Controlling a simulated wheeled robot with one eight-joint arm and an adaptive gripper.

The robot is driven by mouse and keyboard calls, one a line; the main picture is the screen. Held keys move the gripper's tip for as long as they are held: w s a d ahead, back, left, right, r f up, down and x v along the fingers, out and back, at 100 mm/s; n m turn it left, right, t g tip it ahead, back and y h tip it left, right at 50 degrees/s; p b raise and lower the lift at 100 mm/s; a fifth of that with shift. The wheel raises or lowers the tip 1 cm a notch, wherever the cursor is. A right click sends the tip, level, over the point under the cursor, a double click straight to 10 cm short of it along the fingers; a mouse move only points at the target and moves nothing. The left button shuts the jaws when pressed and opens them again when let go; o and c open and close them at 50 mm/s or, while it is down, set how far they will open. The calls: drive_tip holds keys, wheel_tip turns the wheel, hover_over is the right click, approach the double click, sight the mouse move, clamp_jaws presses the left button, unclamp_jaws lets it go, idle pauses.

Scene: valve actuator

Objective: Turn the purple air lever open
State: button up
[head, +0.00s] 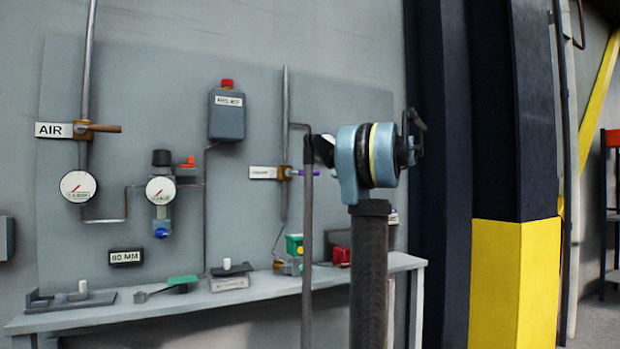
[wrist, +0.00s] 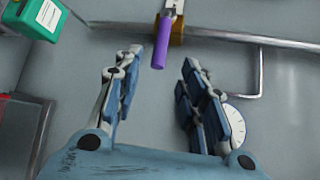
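The purple lever (wrist: 161,42) points down toward my gripper in the wrist view, from a brass valve body (wrist: 176,30) on a grey pipe. My gripper (wrist: 162,62) is open, its two fingers apart. The lever's free end lies between the fingertip lines in this view, with grey space around it. I see no contact, and depth is hard to judge. In the head view the purple lever (head: 300,173) sticks out sideways to the right from its valve, beside a small white label (head: 264,172) too blurred to read. My arm hides most of the gripper there.
A brown lever (head: 104,128) sits beside the AIR label (head: 53,130) at the far left of the panel. A green box (wrist: 40,17) and a white gauge (wrist: 233,125) flank the fingers. A shelf (head: 220,303) with several items runs below the panel.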

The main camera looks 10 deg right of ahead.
sight(314, 172)
drive_tip(key=x, duration=1.1)
clamp_jaws()
